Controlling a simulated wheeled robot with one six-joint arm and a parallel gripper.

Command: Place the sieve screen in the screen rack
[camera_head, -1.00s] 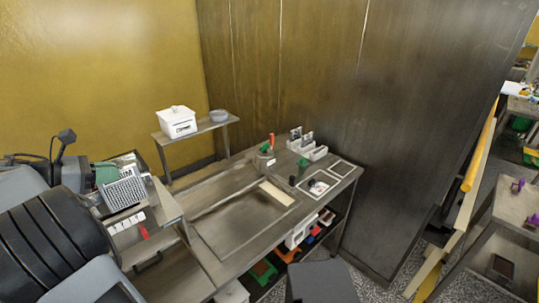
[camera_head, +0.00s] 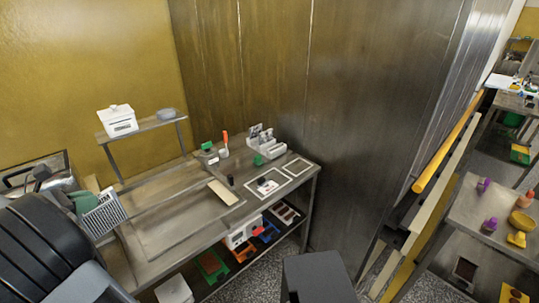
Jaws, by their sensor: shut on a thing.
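A pale mesh panel with a grid face, which looks like the sieve screen (camera_head: 104,213), shows tilted at the left. My gripper (camera_head: 84,203) is shut on it at its left side. The fingers are small and partly hidden by the screen and my dark arm. The screen appears above the left part of the steel bench (camera_head: 180,222), apart from its top as far as I can tell. A white holder (camera_head: 266,148) with upright grey pieces stands at the bench's back right. It may be the screen rack, but I cannot tell for sure. The screen is well left of it.
A white lidded box (camera_head: 118,121) and a grey bowl (camera_head: 166,114) sit on a raised shelf. A pale board (camera_head: 223,192) lies on the bench. Coloured items fill the shelf below. A dark wall stands behind. A yellow rail (camera_head: 447,143) and another table (camera_head: 500,215) are at right.

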